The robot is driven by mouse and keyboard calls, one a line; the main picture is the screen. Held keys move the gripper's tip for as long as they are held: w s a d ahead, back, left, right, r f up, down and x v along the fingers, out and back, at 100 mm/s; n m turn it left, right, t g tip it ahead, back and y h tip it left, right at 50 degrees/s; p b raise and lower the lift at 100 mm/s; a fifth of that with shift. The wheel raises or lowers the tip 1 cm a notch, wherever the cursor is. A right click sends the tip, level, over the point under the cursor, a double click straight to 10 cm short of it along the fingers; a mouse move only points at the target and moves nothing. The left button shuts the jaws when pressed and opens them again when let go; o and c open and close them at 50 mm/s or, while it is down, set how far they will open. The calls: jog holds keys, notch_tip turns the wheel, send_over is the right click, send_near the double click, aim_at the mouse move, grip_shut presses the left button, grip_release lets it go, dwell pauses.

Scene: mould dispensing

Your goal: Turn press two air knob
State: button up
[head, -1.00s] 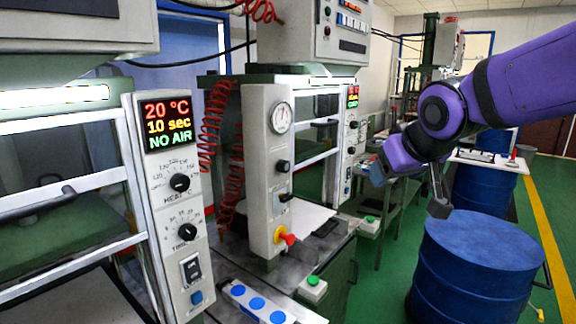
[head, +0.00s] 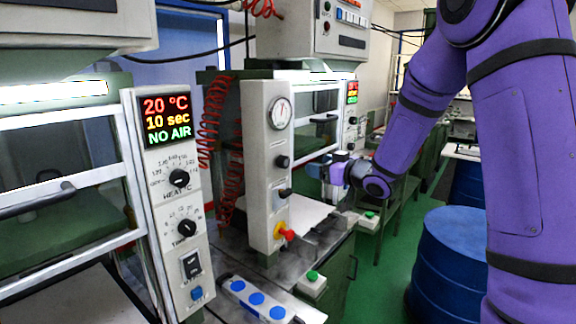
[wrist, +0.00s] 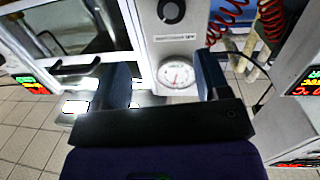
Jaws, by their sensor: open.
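The second press (head: 262,200) has a narrow white panel with a round gauge (head: 280,112) at its top and a black knob (head: 282,161) below it. A lever switch (head: 284,193) and a red-and-yellow knob (head: 286,234) sit lower. Labels are too small to read, so I cannot tell which knob is for air. My gripper (head: 330,172) is right of this panel, apart from it. In the wrist view, its open fingers (wrist: 162,68) appear either side of the gauge (wrist: 176,73), with the black knob (wrist: 170,10) above in the upside-down picture. Nothing is between the fingers.
The nearer press panel (head: 172,190) shows 20 °C, 10 sec and NO AIR. Red coiled hoses (head: 215,130) hang behind the second press. A blue-button box (head: 255,300) and a green-button box (head: 312,284) stand below. Blue drums (head: 450,262) stand at right on the green floor.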

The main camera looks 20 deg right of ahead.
aim_at(286, 163)
jog(key=w+a, duration=0.2)
jog(key=w, duration=0.1)
jog(key=w+a+f+y, duration=0.1)
jog(key=w+a, duration=0.1)
jog(key=w, duration=0.1)
jog(key=w+a+f+y, duration=0.1)
jog(key=w+a, duration=0.2)
jog(key=shift+n, duration=0.4)
jog(key=c, duration=0.9)
